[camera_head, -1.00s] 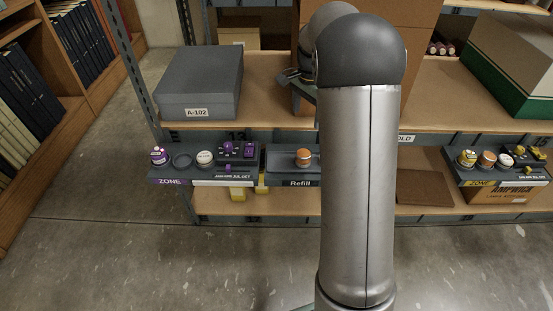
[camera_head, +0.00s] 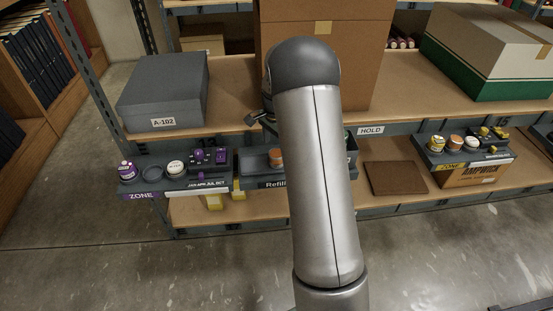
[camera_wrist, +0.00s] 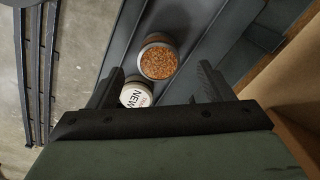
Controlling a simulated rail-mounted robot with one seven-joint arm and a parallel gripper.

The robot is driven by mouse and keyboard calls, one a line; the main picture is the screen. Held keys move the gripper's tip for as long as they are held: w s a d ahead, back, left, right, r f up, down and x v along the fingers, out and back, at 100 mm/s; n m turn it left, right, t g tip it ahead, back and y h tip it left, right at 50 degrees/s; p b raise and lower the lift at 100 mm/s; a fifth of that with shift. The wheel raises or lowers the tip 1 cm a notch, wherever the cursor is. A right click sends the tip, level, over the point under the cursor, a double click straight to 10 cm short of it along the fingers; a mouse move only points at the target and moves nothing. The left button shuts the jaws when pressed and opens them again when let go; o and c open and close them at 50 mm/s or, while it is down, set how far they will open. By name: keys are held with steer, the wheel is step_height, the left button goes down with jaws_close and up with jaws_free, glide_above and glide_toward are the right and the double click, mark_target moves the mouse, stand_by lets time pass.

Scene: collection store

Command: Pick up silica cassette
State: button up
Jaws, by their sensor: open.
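A round cassette with orange beads (camera_wrist: 158,62) lies in a dark grey tray in the wrist view. A second round one with a white lid marked NEW (camera_wrist: 134,96) sits just below it, partly hidden by my left finger. My gripper (camera_wrist: 160,80) is open and empty, its two dark fingers pointing towards the tray on either side of the orange cassette. In the head view an orange-topped cassette (camera_head: 276,158) stands in the Refill tray (camera_head: 247,168), and my arm hides part of that tray.
The purple ZONE tray (camera_head: 143,195) is left of the Refill tray. A yellow ZONE tray (camera_head: 450,168) stands to the right. A grey A-102 box (camera_head: 163,90) and large cartons (camera_head: 370,45) occupy the shelf above. A brown mat (camera_head: 396,178) lies on the lower shelf.

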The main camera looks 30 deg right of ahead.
mark_target(277, 152)
steer(key=f, duration=0.5)
steer(key=shift+d, duration=0.2)
steer(key=shift+r, duration=0.1)
steer(key=c, duration=1.1)
steer(key=shift+r, duration=0.1)
steer(key=shift+r, duration=0.2)
steer(key=r, duration=0.3)
steer(key=shift+s+r, duration=0.25)
steer(key=shift+s, duration=0.1)
steer(key=s+a+r, duration=0.1)
steer(key=s+r, duration=0.8)
steer(key=s, duration=0.4)
steer(key=shift+s+a+p, duration=0.15)
steer(key=shift+a+p, duration=0.05)
steer(key=shift+p, duration=0.15)
